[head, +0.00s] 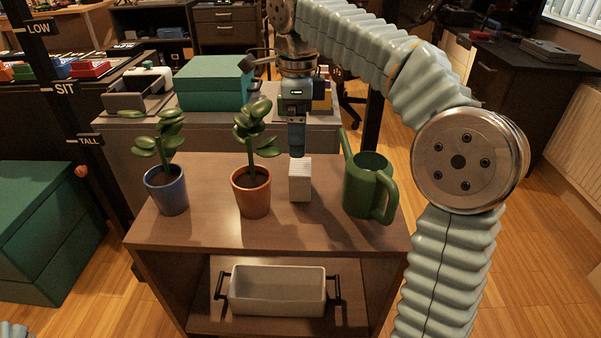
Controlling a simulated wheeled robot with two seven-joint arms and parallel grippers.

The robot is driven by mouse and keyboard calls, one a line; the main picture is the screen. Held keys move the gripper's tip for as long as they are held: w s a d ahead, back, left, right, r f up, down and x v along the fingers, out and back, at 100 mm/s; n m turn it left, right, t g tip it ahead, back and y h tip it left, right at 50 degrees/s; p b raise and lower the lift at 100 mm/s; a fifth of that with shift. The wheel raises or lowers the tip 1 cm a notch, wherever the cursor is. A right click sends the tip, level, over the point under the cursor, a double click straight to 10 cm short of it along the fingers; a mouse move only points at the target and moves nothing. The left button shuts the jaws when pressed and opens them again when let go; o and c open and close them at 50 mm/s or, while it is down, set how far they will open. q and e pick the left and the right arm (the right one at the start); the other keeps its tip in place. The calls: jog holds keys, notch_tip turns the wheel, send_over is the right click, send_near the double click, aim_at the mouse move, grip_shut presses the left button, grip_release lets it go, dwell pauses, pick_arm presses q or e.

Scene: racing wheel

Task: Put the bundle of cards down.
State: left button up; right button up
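A pale, block-shaped bundle, which looks like the bundle of cards (300,183), stands upright at the wooden cabinet top (210,232), between an orange pot and a green watering can. I cannot tell for sure whether its lower end touches the wood. My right gripper (297,152) points straight down just above it, with its fingertips at the bundle's top edge. The fingers are seen edge-on, so their gap and any grip on the bundle are hidden. My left gripper is out of view.
A blue potted plant (171,194) and an orange potted plant (251,194) stand left of the bundle. The green watering can (366,185) stands close on the right. A white basin (278,292) sits on the lower shelf. The front strip of the top is clear.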

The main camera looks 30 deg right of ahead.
aim_at(300, 166)
notch_tip(300, 166, down, 5)
jog(key=shift+f+b, duration=0.2)
jog(key=shift+b, duration=0.35)
jog(key=f, duration=0.6)
jog(key=shift+s+d+b, duration=0.15)
jog(key=shift+s+b, duration=0.1)
jog(key=shift+b, duration=0.15)
jog(key=c, duration=1.2)
jog(key=shift+r, duration=0.15)
